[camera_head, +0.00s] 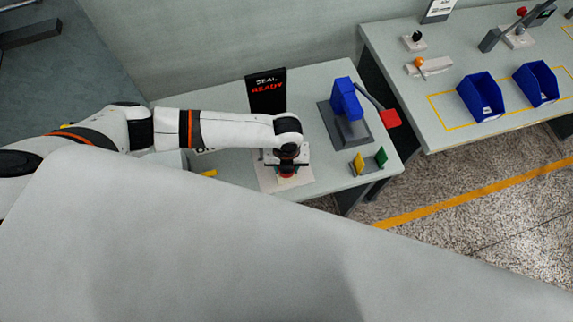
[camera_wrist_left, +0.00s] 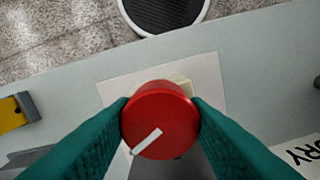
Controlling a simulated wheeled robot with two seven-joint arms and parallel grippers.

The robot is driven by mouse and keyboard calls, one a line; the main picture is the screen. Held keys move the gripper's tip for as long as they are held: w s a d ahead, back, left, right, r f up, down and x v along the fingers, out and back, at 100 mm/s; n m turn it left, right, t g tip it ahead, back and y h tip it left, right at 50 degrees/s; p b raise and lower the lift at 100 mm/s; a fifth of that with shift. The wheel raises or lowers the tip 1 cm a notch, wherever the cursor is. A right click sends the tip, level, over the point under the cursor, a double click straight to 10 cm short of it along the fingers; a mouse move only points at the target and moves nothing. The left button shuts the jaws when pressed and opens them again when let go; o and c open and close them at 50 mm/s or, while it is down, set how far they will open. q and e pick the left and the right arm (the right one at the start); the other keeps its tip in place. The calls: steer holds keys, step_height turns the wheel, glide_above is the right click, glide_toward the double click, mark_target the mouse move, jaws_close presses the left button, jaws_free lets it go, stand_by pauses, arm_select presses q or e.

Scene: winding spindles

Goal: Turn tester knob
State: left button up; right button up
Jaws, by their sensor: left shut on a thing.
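The red round tester knob (camera_wrist_left: 160,118) fills the middle of the left wrist view. A white mark on its face runs diagonally from lower left to upper right. The two green fingers of my left gripper (camera_wrist_left: 160,122) press on it from both sides. In the head view my left arm reaches across the table and my left gripper (camera_head: 287,165) points down over the white plate (camera_head: 268,184). A little of the red knob (camera_head: 287,175) shows under it. My right gripper is not in view.
A black sign (camera_head: 266,90) reading "SEAL READY" stands behind the gripper. To the right are a blue block (camera_head: 347,98) on a grey stand, a red paddle (camera_head: 391,119), and small yellow and green pieces (camera_head: 381,157). Blue bins (camera_head: 481,97) stand on the other table.

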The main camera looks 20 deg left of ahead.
arm_select(q)
steer(key=m+b, duration=0.1)
steer(key=m, duration=0.4)
steer(key=shift+w+m, duration=0.1)
steer(key=shift+m, duration=0.2)
stand_by(0.4)
steer(key=o, duration=1)
steer(key=shift+c, duration=0.2)
step_height(320, 180, up, 12)
steer(key=b, duration=0.3)
